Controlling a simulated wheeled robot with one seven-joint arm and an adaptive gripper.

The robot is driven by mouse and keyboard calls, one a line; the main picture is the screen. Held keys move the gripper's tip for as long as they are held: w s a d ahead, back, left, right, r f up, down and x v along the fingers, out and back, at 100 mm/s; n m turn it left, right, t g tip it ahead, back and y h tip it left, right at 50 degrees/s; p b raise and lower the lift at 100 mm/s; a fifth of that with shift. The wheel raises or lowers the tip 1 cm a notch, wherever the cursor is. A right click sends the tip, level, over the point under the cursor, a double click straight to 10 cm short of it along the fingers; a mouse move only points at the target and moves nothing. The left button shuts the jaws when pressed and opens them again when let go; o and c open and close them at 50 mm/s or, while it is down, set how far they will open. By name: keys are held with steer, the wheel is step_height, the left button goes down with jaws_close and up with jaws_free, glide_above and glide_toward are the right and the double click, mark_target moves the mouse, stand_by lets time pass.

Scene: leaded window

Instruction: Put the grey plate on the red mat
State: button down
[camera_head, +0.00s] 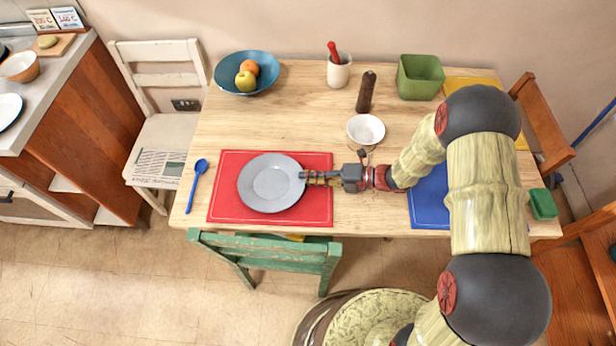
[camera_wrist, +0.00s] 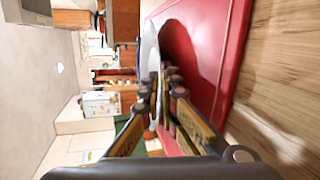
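The grey plate (camera_head: 270,184) is over the left part of the red mat (camera_head: 320,212) in the head view. In the wrist view the plate (camera_wrist: 151,50) shows nearly edge-on, with its rim between my fingertips. A dark shadow lies on the red mat (camera_wrist: 228,50) beside it, and the plate looks slightly above the mat. My gripper (camera_head: 306,176) reaches in from the right and is shut on the plate's right rim; its fingers also show in the wrist view (camera_wrist: 162,92). Whether any part of the plate touches the mat is hard to tell.
A blue spoon (camera_head: 197,184) lies left of the mat. A white bowl (camera_head: 365,130), a pepper mill (camera_head: 366,92), a cup (camera_head: 339,72) and a blue fruit bowl (camera_head: 262,84) stand behind. A blue mat (camera_head: 427,200) lies right, partly under my arm. A green chair (camera_head: 270,254) stands in front.

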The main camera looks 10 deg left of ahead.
steer(key=shift+r, duration=0.1)
steer(key=c, duration=2.3)
jaws_free()
steer(key=shift+d+r, duration=0.1)
steer(key=shift+d, duration=0.1)
steer(key=p+v, duration=0.3)
steer(key=v, duration=0.8)
steer(key=shift+d+r, duration=0.1)
steer(key=shift+d, duration=0.2)
